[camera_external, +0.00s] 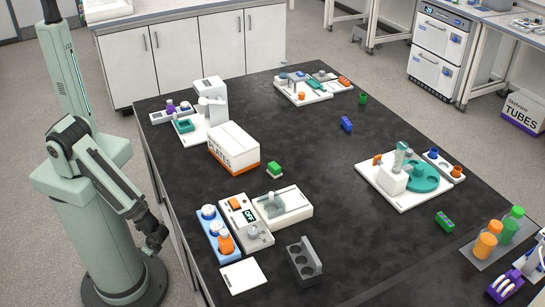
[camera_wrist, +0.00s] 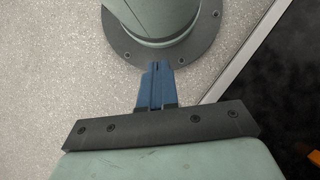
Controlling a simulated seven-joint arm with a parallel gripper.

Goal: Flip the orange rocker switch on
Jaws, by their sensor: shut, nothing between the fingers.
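A white device (camera_external: 262,238) with a small dark display stands near the table's left edge in the external view. A small orange-red part (camera_external: 235,203) sits beside the display and looks like the rocker switch; its position is too small to read. My gripper (camera_external: 152,250) hangs low beside my base, off the table's left side and well apart from the device. In the wrist view, my gripper (camera_wrist: 157,66) shows blue fingers together with nothing between them. The switch is not in the wrist view.
A blue tray with bottles (camera_external: 207,235) stands left of the device. A white plate box (camera_external: 233,147) is behind it, and a grey rack (camera_external: 303,262) and white pad (camera_external: 243,275) are in front. The dark table (camera_external: 345,210) has free room at its middle.

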